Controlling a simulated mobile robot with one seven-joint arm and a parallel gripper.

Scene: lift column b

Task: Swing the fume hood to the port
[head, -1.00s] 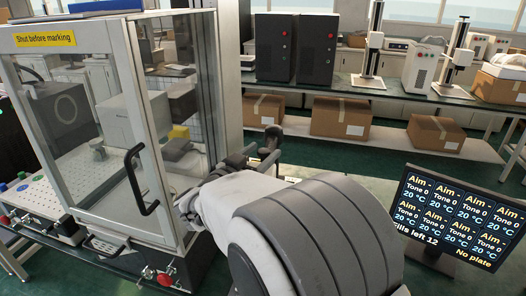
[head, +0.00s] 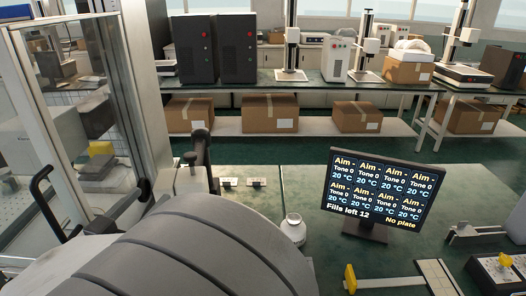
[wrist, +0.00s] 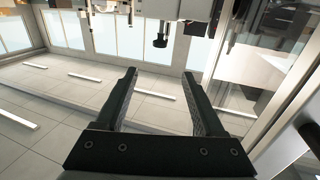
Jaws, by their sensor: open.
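No part is plainly marked as the fume hood, and I cannot tell its port. A glass-sided cabinet (head: 150,95) with a pale frame stands at the left in the head view. Its black door handle (head: 42,190) is partly hidden by my grey arm. A black upright fitting (head: 202,148) stands right of the cabinet, its lower part partly covered by my arm. My gripper (wrist: 159,72) shows in the wrist view with both dark fingers apart and nothing between them. In the head view my arm hides it.
A monitor (head: 378,188) reading "No plate" stands on the green bench at the right. A small white jar (head: 293,228) stands left of it. A yellow-handled fixture (head: 350,279) lies at the front. A back bench (head: 250,88) carries several machines.

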